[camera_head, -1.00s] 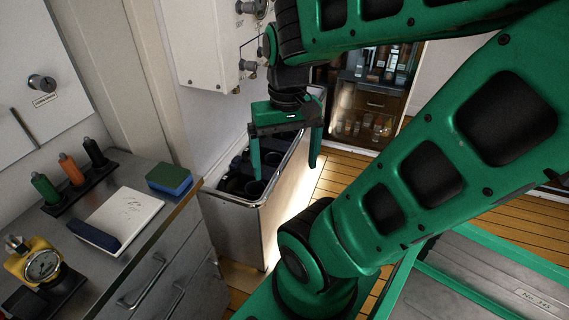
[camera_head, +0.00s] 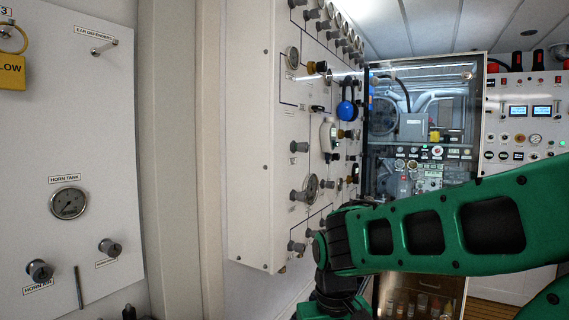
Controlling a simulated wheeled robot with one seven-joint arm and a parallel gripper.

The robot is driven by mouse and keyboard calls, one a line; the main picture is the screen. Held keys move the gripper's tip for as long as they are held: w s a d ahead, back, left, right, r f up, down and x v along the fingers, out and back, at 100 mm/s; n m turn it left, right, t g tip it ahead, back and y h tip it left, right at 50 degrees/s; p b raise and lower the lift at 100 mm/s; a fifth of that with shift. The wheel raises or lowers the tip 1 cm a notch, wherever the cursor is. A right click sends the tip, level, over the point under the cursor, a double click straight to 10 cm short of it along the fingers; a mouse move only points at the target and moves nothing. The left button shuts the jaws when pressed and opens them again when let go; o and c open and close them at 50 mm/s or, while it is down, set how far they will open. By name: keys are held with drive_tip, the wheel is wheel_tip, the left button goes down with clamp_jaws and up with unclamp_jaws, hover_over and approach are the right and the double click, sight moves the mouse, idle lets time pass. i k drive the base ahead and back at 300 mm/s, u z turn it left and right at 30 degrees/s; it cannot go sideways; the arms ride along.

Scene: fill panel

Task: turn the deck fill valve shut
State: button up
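The white fill panel (camera_head: 262,150) stands on the wall at centre left, seen at a steep angle. It carries several grey valve knobs, among them one at mid height (camera_head: 299,147), one lower (camera_head: 298,196) and one near the bottom edge (camera_head: 296,246). The labels are too small to read, so I cannot tell which knob is the deck fill valve. Only the top edge of my gripper's body shows at the bottom of the picture, under the black wrist. Its fingers are below the frame. In the picture, my wrist is just right of and below the lowest knobs.
A blue round item (camera_head: 346,111) and a white bottle-like item (camera_head: 327,136) are at the panel's front. A glass-fronted cabinet (camera_head: 420,130) stands behind. A left wall panel (camera_head: 80,150) bears a horn tank gauge (camera_head: 69,203). My green arm covers the lower right.

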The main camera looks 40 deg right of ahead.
sight(302, 147)
drive_tip(key=z, duration=1)
drive_tip(key=k, duration=1.1)
drive_tip(key=u, duration=0.4)
drive_tip(key=i, duration=1.3)
drive_tip(key=z, duration=0.1)
